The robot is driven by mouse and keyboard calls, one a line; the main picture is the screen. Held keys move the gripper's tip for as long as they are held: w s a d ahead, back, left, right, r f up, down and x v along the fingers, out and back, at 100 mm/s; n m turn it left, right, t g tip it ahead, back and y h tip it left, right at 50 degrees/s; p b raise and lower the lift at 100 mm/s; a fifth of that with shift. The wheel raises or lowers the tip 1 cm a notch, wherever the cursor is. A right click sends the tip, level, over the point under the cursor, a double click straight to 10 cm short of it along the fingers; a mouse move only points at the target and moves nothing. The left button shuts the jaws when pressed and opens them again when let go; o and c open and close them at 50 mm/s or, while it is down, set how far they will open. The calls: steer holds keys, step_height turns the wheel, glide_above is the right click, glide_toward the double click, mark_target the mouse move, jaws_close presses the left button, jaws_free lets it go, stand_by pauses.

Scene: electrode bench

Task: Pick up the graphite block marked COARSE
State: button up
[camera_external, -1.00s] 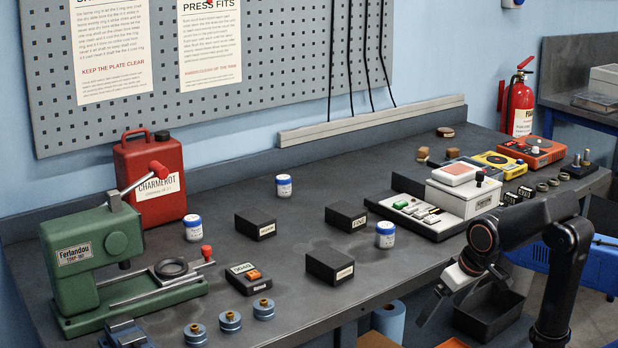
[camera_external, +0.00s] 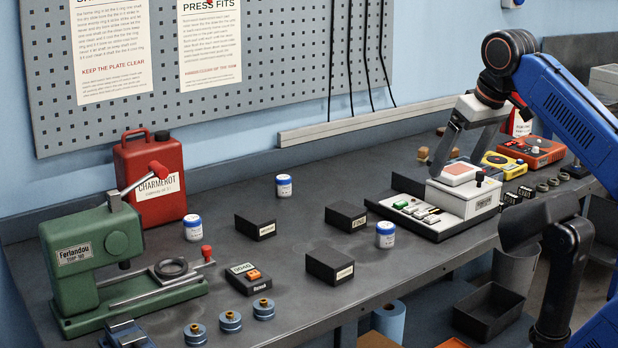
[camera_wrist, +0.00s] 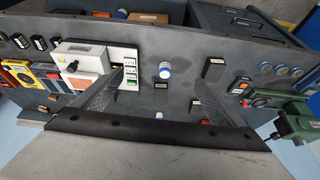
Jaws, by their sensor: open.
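Three black graphite blocks lie on the dark bench: a front one (camera_external: 325,262), a back right one (camera_external: 345,215) and a left one (camera_external: 254,224). Each has a small pale label. The back right label seems to read FINE; I cannot read the other two surely, so I cannot tell which is COARSE. The front block also shows in the wrist view (camera_wrist: 213,69). My gripper (camera_external: 462,160) is open and empty, above and around the white box at the right, away from the blocks. Its spread fingers also show in the wrist view (camera_wrist: 160,84).
White jars with blue bands stand among the blocks, one (camera_external: 385,235) close to the back right block. A white box (camera_external: 462,195) with a tray is at the right. A green press (camera_external: 90,255) and red can (camera_external: 152,180) stand left. Bare bench lies between the blocks.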

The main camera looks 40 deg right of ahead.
steer(key=w+a+m+g, duration=0.2)
steer(key=w+a+m, duration=0.6)
steer(key=w, duration=0.1)
steer(key=m+g, duration=0.3)
steer(key=m, duration=0.6)
glide_above(330, 256)
steer(key=f, duration=0.1)
step_height(330, 256, down, 16)
steer(key=shift+s+r, duration=0.15)
steer(key=shift+r, duration=0.05)
steer(key=shift+f, duration=3.1)
steer(key=c, duration=1.5)
